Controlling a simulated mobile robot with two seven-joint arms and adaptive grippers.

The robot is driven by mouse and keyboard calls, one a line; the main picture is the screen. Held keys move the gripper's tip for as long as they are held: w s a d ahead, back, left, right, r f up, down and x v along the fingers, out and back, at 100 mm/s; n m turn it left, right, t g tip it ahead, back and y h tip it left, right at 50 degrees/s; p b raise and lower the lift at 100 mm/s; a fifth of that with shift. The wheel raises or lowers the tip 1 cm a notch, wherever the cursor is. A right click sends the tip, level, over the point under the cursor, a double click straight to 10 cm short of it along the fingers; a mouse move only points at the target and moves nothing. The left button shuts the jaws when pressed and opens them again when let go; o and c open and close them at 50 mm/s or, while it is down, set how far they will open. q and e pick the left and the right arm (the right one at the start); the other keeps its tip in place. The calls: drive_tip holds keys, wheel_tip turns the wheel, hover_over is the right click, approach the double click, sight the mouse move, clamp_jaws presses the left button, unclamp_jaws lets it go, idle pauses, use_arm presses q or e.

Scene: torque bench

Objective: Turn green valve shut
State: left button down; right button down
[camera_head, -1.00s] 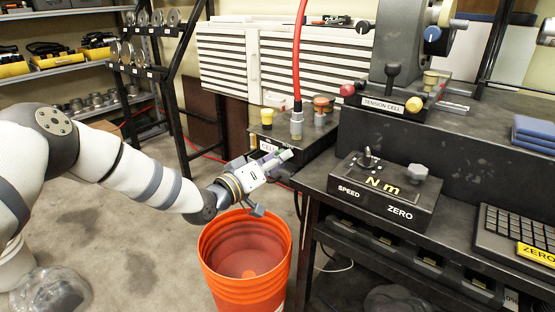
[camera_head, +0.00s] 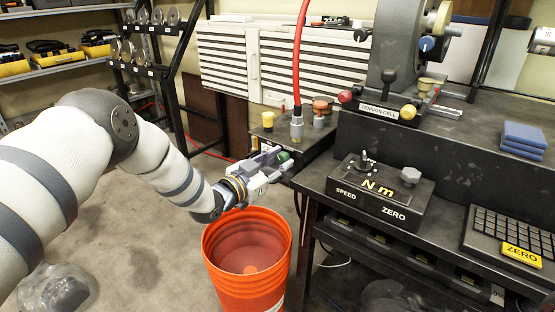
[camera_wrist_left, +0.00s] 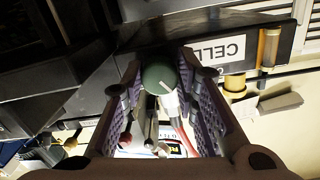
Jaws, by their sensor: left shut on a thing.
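The green valve (camera_head: 284,157) is a small round knob on the front of the dark box at the left end of the bench. It also shows in the left wrist view (camera_wrist_left: 158,78), dark green with a pale line on its face, between the two purple-padded fingers. My left gripper (camera_head: 275,160) is shut on the valve, with a finger on each side of it. The fingers hide part of the knob's sides. My right gripper is not in view.
An orange bucket (camera_head: 246,270) stands on the floor below my left gripper. A red hose (camera_head: 299,60) rises from the box, with a yellow knob (camera_head: 268,120) and a copper-coloured knob (camera_head: 320,107) near it. The Nm torque box (camera_head: 380,190) sits on the bench to the right.

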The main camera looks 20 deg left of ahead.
use_arm(q)
drive_tip(key=m+p, duration=0.1)
drive_tip(key=m, duration=0.3)
drive_tip(key=shift+r, duration=0.1)
drive_tip(key=shift+m, duration=1.1)
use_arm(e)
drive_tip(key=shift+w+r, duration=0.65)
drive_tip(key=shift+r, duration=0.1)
use_arm(q)
drive_tip(key=c, duration=1.2)
unclamp_jaws()
drive_tip(key=shift+c, duration=0.2)
drive_tip(key=v, duration=1.2)
